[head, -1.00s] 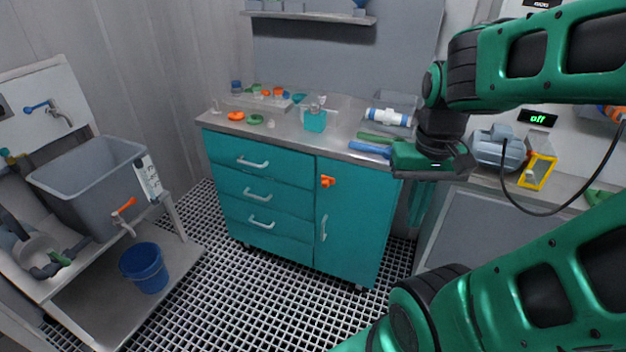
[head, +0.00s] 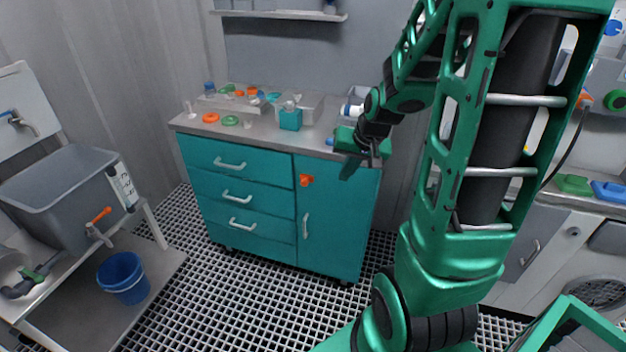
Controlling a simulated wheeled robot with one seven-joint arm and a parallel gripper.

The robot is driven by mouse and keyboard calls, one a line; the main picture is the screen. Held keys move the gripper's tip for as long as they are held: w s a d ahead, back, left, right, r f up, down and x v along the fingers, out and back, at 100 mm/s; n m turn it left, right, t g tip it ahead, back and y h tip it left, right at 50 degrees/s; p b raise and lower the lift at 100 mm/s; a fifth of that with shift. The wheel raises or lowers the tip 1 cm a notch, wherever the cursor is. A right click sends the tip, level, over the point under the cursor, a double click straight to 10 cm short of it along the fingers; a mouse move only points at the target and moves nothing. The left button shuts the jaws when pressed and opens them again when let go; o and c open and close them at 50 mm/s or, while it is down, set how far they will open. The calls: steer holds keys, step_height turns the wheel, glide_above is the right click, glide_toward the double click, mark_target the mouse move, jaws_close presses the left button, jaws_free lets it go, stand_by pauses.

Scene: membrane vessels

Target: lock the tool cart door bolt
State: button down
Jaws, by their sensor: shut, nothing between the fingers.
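The teal tool cart (head: 240,215) stands against the back wall, with drawers on its left and a door (head: 335,225) on its right. The orange door bolt (head: 306,180) sits at the door's upper left, by the seam with the drawers. The door looks closed, and a pale vertical handle (head: 305,226) is below the bolt. My gripper (head: 360,170) is shut and empty. In the picture it is right of the bolt and a little higher, in front of the door's top edge. Its distance from the door is hard to tell.
A grey sink (head: 65,200) and a blue bucket (head: 122,276) are at the left. My arm covers much of the right side. Grated floor (head: 190,310) before the cart is clear.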

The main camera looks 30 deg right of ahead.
steer(key=w+d+f+m+t, duration=0.1)
steer(key=w+d+f+t, duration=0.1)
steer(key=w, duration=0.4)
steer(key=shift+w+f, duration=0.3)
steer(key=shift+f, duration=0.25)
steer(key=shift+d, duration=0.1)
glide_toward(314, 178)
steer(key=f, duration=0.2)
steer(key=s+f, duration=0.1)
steer(key=f, duration=0.1)
steer(key=shift+s+d+f, duration=0.15)
steer(key=w+a, duration=0.1)
steer(key=w+f, duration=0.1)
steer(key=shift+w+a, duration=0.25)
steer(key=shift+a, duration=0.1)
steer(key=shift+w+a+f, duration=0.1)
steer(key=shift+w+a, duration=0.25)
steer(key=shift+w, duration=0.15)
steer(key=shift+d, duration=0.1)
